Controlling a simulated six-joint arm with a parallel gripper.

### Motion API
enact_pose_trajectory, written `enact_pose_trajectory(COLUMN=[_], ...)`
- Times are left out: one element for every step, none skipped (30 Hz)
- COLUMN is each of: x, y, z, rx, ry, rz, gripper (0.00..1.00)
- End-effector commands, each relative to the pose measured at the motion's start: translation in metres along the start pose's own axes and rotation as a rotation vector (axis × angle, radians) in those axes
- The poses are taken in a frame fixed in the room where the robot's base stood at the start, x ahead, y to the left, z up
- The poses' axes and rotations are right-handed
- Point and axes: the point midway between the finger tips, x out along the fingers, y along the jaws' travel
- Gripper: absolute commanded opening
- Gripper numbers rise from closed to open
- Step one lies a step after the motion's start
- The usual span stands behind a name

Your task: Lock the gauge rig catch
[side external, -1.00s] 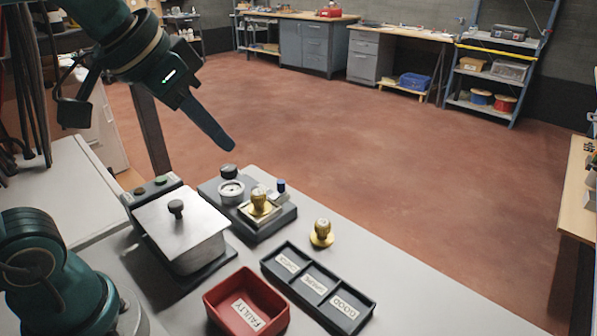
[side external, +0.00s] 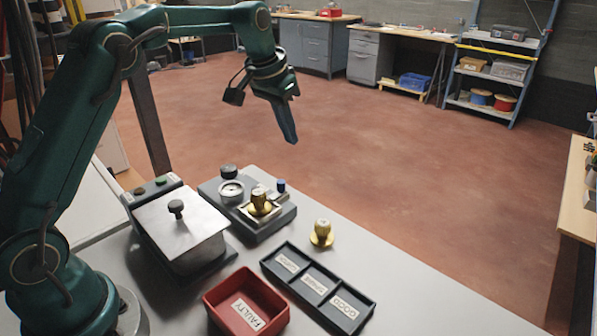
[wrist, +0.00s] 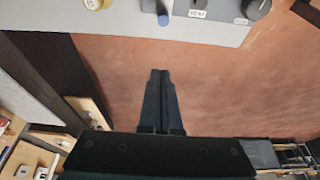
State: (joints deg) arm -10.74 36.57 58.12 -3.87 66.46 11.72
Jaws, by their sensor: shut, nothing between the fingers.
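The gauge rig (side external: 262,229) is a dark block on the bench with a round dial gauge (side external: 231,190), a black knob (side external: 228,171) and a brass fitting (side external: 260,203) seated on a pale plate. A small blue-tipped part (side external: 281,186), probably the catch handle, stands at its far right edge; the blue tip (wrist: 163,18) also shows at the top of the wrist view. I cannot tell whether the catch is locked. My gripper (side external: 293,140) is shut and empty, pointing down above and beyond the rig, apart from it. Its fingertips (wrist: 160,72) meet over the floor in the wrist view.
A second brass fitting (side external: 321,233) stands on the bench right of the rig. A black three-compartment tray (side external: 317,287) and a red FAULTY bin (side external: 247,303) lie in front. A metal-lidded box (side external: 180,228) stands left. The air around my gripper is clear.

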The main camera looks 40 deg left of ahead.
Motion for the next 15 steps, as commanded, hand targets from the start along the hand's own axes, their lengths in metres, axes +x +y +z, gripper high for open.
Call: enact_pose_trajectory(x=[0.005, 0.008, 0.014, 0.019, 0.024, 0.032, 0.038, 0.044, 0.052, 0.058, 0.063, 0.070, 0.075, 0.080, 0.086], y=[-0.001, -0.001, 0.000, 0.000, 0.000, 0.000, 0.000, 0.000, 0.000, 0.000, 0.000, 0.000, 0.000, 0.000, 0.000], z=[0.001, 0.001, 0.001, 0.001, 0.001, 0.002, 0.002, 0.002, 0.002, 0.001, 0.001, 0.001, 0.002, 0.001, 0.001], rx=[-0.002, -0.001, -0.001, -0.001, -0.001, -0.001, -0.001, -0.001, -0.001, -0.001, -0.001, -0.001, -0.001, -0.001, -0.001], ry=[-0.002, -0.004, -0.004, -0.005, -0.004, -0.006, -0.006, -0.006, -0.006, -0.005, -0.005, -0.004, -0.005, -0.004, -0.003], rz=[0.000, 0.000, 0.000, 0.001, 0.000, 0.001, 0.001, 0.001, 0.001, 0.000, 0.001, 0.000, 0.000, 0.000, 0.000], gripper=[0.00, 0.00, 0.00, 0.00, 0.00, 0.00, 0.00, 0.00, 0.00, 0.00, 0.00, 0.00, 0.00, 0.00, 0.00])
